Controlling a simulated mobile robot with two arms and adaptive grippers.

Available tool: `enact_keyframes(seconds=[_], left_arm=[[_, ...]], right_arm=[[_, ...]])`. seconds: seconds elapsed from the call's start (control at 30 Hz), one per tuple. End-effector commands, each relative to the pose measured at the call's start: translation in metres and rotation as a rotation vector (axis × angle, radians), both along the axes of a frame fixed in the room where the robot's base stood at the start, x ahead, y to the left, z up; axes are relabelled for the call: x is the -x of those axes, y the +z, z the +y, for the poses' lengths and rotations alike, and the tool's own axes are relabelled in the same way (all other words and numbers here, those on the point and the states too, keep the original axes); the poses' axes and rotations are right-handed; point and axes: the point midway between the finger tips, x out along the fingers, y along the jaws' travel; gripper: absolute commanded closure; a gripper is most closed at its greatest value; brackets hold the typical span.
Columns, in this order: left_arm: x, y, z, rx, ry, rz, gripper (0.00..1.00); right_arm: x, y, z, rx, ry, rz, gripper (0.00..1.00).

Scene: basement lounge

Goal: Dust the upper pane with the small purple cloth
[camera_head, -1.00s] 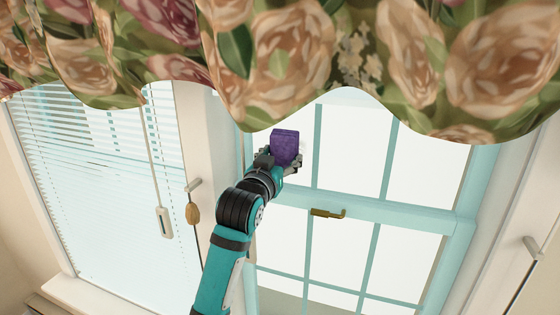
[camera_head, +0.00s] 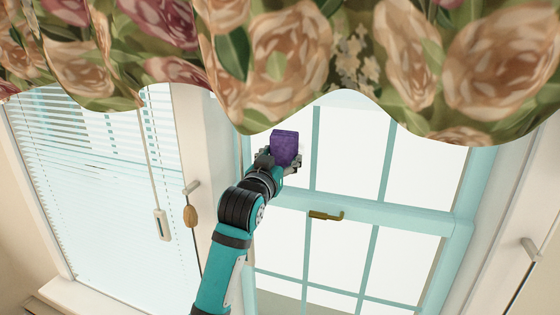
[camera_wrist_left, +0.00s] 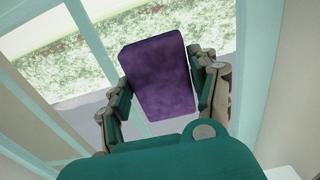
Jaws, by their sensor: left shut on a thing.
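The small purple cloth (camera_head: 285,146) is a folded block held in my left gripper (camera_head: 279,160), in front of the upper pane (camera_head: 345,145) near its left side. In the left wrist view, the cloth (camera_wrist_left: 160,76) sits between the two fingers of my left gripper (camera_wrist_left: 163,95), which is shut on it. The upper pane has pale teal bars, and its top edge is hidden behind the curtain. I cannot tell whether the cloth touches the glass. My right gripper is not in view.
A floral valance (camera_head: 290,60) hangs across the top, just above the cloth. A brass latch (camera_head: 326,215) sits on the middle rail. A blind (camera_head: 85,190) with a cord and a wooden pull (camera_head: 190,215) is at the left. The lower pane (camera_head: 335,255) is clear.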

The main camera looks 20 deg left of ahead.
Motion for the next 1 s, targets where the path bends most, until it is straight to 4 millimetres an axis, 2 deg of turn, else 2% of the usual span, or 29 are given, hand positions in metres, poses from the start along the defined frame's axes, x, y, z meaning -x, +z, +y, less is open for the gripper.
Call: enact_keyframes(seconds=[0.47, 0.8, 1.0], left_arm=[[-0.007, 0.000, -0.002, 0.001, -0.001, 0.000, 0.64], [-0.005, 0.000, -0.031, 0.002, -0.002, 0.000, 0.64], [-0.004, 0.000, -0.040, 0.000, 0.000, 0.000, 0.64]], right_arm=[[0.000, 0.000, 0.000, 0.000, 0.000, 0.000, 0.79], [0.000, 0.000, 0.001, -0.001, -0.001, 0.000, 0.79], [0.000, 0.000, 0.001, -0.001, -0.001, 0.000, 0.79]])
